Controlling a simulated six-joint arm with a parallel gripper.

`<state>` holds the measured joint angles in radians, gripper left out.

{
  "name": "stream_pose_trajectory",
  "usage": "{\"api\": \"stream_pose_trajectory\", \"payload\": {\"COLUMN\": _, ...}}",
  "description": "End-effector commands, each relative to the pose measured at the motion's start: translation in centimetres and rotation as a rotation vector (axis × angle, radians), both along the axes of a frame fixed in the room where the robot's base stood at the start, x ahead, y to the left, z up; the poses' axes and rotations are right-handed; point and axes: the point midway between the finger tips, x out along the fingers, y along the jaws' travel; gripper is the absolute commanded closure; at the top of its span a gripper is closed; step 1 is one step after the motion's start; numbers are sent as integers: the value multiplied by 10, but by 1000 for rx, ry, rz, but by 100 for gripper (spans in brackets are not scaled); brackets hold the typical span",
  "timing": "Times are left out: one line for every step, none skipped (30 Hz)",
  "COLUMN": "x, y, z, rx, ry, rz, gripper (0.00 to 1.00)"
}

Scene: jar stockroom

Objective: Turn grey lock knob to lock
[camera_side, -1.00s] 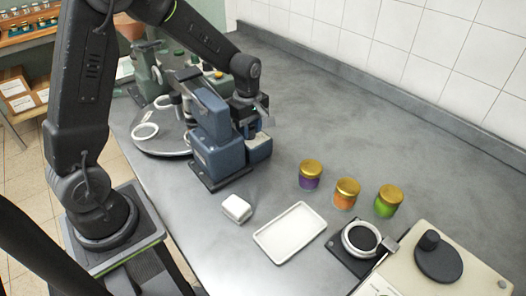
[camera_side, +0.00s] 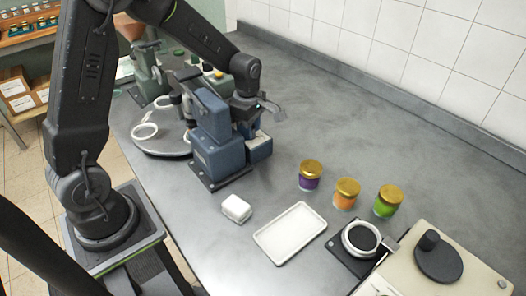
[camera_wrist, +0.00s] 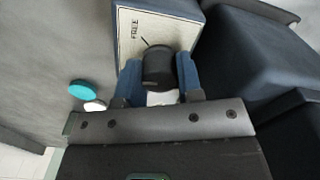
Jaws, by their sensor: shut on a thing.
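The grey lock knob (camera_wrist: 158,62) sits on a pale panel (camera_wrist: 176,30) marked "FREE" in the wrist view. A short dark line lies between the word and the knob. My gripper (camera_wrist: 159,77) has its blue fingers on both sides of the knob and is shut on it. The rest of the panel's lettering is hidden or cannot be read. In the side view my gripper (camera_side: 246,108) is at the blue machine (camera_side: 217,152), behind its upright body. The knob is hidden there.
A round plate with white rings (camera_side: 145,131) is left of the machine. A white box (camera_side: 236,208), a white tray (camera_side: 290,233) and gold-lidded jars (camera_side: 346,193) stand in front. A cream device (camera_side: 450,275) is at lower right. The back counter is clear.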

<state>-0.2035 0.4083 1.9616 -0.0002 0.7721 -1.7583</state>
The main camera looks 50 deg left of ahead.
Motion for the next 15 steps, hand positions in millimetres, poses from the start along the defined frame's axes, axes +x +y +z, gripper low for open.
{"api": "stream_pose_trajectory", "payload": {"x": 1, "y": 0, "z": 1, "rx": 1, "ry": -2, "rz": 51, "gripper": 95}}
{"api": "stream_pose_trajectory", "payload": {"x": 1, "y": 0, "z": 1, "rx": 1, "ry": -2, "rz": 85, "gripper": 95}}
{"api": "stream_pose_trajectory", "payload": {"x": 1, "y": 0, "z": 1, "rx": 1, "ry": -2, "rz": 126, "gripper": 95}}
{"api": "stream_pose_trajectory", "payload": {"x": 1, "y": 0, "z": 1, "rx": 1, "ry": -2, "rz": 153, "gripper": 95}}
{"api": "stream_pose_trajectory", "payload": {"x": 1, "y": 0, "z": 1, "rx": 1, "ry": -2, "rz": 176, "gripper": 95}}
{"api": "stream_pose_trajectory", "payload": {"x": 1, "y": 0, "z": 1, "rx": 1, "ry": -2, "rz": 198, "gripper": 95}}
{"api": "stream_pose_trajectory", "payload": {"x": 1, "y": 0, "z": 1, "rx": 1, "ry": -2, "rz": 210, "gripper": 95}}
{"api": "stream_pose_trajectory", "payload": {"x": 1, "y": 0, "z": 1, "rx": 1, "ry": -3, "rz": 216, "gripper": 95}}
{"api": "stream_pose_trajectory", "payload": {"x": 1, "y": 0, "z": 1, "rx": 1, "ry": -3, "rz": 219, "gripper": 95}}
{"api": "stream_pose_trajectory", "payload": {"x": 1, "y": 0, "z": 1, "rx": 1, "ry": -3, "rz": 219, "gripper": 95}}
{"api": "stream_pose_trajectory", "payload": {"x": 1, "y": 0, "z": 1, "rx": 1, "ry": -3, "rz": 219, "gripper": 95}}
{"api": "stream_pose_trajectory", "payload": {"x": 1, "y": 0, "z": 1, "rx": 1, "ry": -3, "rz": 218, "gripper": 95}}
{"api": "stream_pose_trajectory", "payload": {"x": 1, "y": 0, "z": 1, "rx": 1, "ry": -3, "rz": 218, "gripper": 95}}
{"api": "stream_pose_trajectory", "payload": {"x": 1, "y": 0, "z": 1, "rx": 1, "ry": -3, "rz": 217, "gripper": 95}}
{"api": "stream_pose_trajectory", "payload": {"x": 1, "y": 0, "z": 1, "rx": 1, "ry": -3, "rz": 219, "gripper": 95}}
